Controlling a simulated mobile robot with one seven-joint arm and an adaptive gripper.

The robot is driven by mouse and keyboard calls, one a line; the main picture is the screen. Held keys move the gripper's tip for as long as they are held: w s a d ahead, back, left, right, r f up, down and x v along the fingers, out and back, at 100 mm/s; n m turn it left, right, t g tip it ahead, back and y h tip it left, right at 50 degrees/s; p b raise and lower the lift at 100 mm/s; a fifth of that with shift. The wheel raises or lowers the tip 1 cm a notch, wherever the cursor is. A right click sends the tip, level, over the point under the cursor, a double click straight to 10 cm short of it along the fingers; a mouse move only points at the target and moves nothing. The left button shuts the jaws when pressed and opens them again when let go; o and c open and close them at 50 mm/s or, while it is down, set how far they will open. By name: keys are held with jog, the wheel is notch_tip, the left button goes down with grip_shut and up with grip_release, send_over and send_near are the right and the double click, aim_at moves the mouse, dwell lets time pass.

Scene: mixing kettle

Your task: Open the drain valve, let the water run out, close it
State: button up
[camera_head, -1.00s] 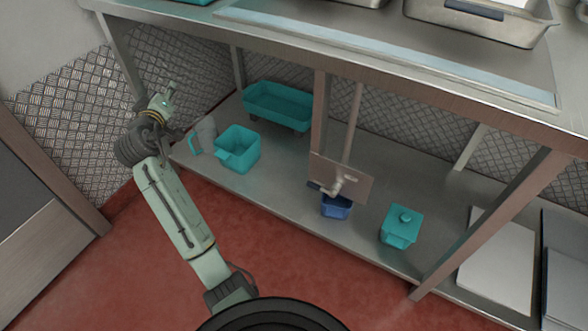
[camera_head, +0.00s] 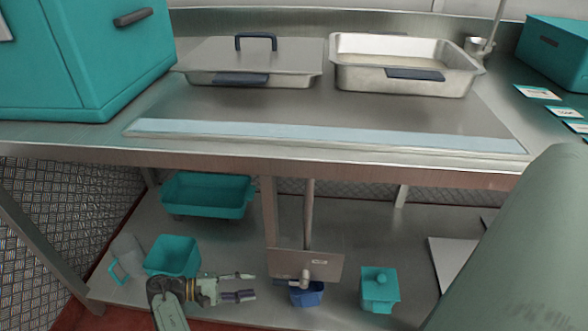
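A grey pipe (camera_head: 309,215) runs down under the counter to a metal plate (camera_head: 318,263) with a small pale fitting (camera_head: 304,280), which looks like the drain valve. A small blue container (camera_head: 307,296) sits below the fitting. I see no water running. My gripper (camera_head: 252,286) is at the shelf's front, left of the fitting and blue container. Its two fingers point right, spread apart with nothing between them. It is apart from the plate. No kettle can be made out for certain.
The lower shelf (camera_head: 340,232) holds a teal tray (camera_head: 207,193), a teal bin (camera_head: 172,255), a grey jug (camera_head: 127,256) and a lidded teal box (camera_head: 380,288). A post (camera_head: 269,213) stands left of the pipe. Steel pans (camera_head: 405,65) stand on the counter (camera_head: 300,110).

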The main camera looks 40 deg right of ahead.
aim_at(273, 283)
jog(key=x, duration=1)
jog(key=shift+d, duration=0.15)
jog(key=shift+c, duration=0.4)
grip_shut()
